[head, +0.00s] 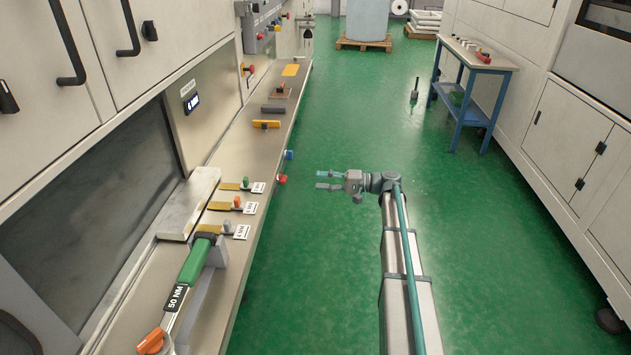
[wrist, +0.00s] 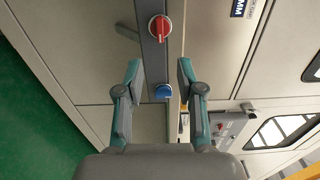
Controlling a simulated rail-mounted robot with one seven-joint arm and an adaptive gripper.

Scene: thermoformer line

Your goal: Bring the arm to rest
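My gripper (head: 328,180) is at the end of my arm, over the green floor, to the right of the long machine ledge (head: 262,150) in the head view. Its two fingers point left, toward the ledge, and stand apart with nothing between them. In the wrist view my gripper (wrist: 158,78) also shows open and empty. The same red knob (head: 282,179) and blue knob (head: 289,155) show on the ledge's front edge in the head view.
A green-handled torque wrench (head: 195,262) marked 50 NM lies at the near end of the ledge. Several tagged tools lie beyond it. A blue-legged table (head: 464,105) stands at the right, before grey cabinets (head: 570,145). The green floor between is mostly clear.

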